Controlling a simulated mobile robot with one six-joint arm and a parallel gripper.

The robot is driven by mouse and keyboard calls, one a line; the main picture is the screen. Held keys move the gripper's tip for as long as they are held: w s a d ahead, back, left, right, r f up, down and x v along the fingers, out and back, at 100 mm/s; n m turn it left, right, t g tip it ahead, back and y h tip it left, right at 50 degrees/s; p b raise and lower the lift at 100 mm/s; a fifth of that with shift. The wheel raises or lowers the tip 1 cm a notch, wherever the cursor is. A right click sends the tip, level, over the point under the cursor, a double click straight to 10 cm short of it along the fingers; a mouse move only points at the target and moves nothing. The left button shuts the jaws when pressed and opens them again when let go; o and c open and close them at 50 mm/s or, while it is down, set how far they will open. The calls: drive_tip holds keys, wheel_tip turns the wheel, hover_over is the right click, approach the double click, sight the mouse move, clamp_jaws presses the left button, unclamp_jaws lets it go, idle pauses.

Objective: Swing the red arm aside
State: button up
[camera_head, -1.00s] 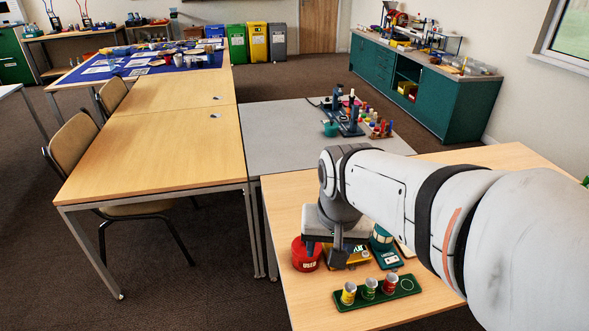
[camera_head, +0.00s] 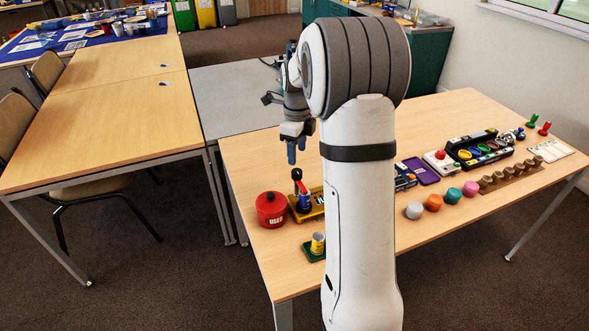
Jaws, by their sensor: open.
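A yellow-based device (camera_head: 312,212) stands near the left edge of the wooden table. It carries a blue post (camera_head: 304,201) and a red piece (camera_head: 301,187) with a black knob on top; the red piece appears to be the red arm. My arm hides the device's right side. My gripper (camera_head: 292,148) is open and empty, pointing down with blue fingertips. In the picture it is above the black knob, with a visible gap; the distance in depth is hard to tell.
A red pot marked "USED" (camera_head: 271,211) stands close left of the device. Several coloured pieces (camera_head: 434,202) and a dark multi-button box (camera_head: 480,150) lie right of my arm.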

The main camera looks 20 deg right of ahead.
sight(297, 171)
wheel_tip(297, 171, down, 7)
drive_tip(key=shift+f, duration=0.1)
drive_tip(key=shift+c, duration=0.2)
drive_tip(key=c, duration=0.9)
